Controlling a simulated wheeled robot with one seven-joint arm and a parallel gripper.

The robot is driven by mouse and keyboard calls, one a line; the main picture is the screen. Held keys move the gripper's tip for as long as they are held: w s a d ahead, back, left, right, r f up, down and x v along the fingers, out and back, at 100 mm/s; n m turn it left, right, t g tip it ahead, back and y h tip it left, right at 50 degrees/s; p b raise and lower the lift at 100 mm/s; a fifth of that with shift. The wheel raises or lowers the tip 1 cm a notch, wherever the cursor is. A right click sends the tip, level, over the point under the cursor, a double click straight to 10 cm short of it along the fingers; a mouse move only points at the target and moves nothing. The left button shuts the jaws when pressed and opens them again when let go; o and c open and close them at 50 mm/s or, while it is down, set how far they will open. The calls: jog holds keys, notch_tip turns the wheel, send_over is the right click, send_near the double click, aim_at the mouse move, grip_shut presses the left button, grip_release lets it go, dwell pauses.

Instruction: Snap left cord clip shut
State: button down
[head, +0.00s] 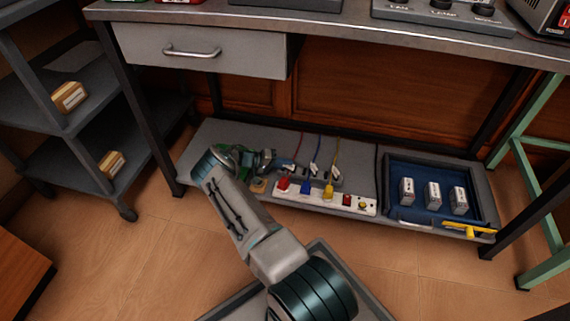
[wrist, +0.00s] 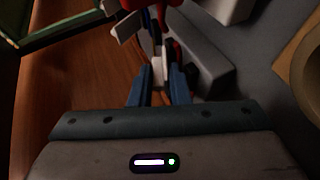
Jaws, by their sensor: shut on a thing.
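Three cords, red (head: 300,144), blue (head: 316,152) and yellow (head: 337,158), run down the lower shelf to plugs in a white power strip (head: 326,200). Small grey cord clips lie along them, the left one (head: 289,165) at the red cord. My gripper (head: 268,160) reaches in from the left beside that clip. In the wrist view my gripper (wrist: 158,75) has its blue fingers close together on a small part of the left clip, with red and white pieces just beyond. The fingers hide much of the clip, and I cannot tell whether its latch is closed.
A blue-lined tray (head: 403,170) with several small boxes (head: 433,195) and a yellow-handled tool (head: 468,230) is at the right of the shelf. The drawer (head: 200,52) and bench top are above. A dark shelf rack (head: 75,130) stands left.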

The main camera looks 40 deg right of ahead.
jog(key=shift+d+r, duration=0.2)
jog(key=c, duration=1.5)
grip_release()
jog(key=shift+o, duration=0.2)
jog(key=shift+a+f, duration=0.15)
jog(key=shift+a, duration=0.05)
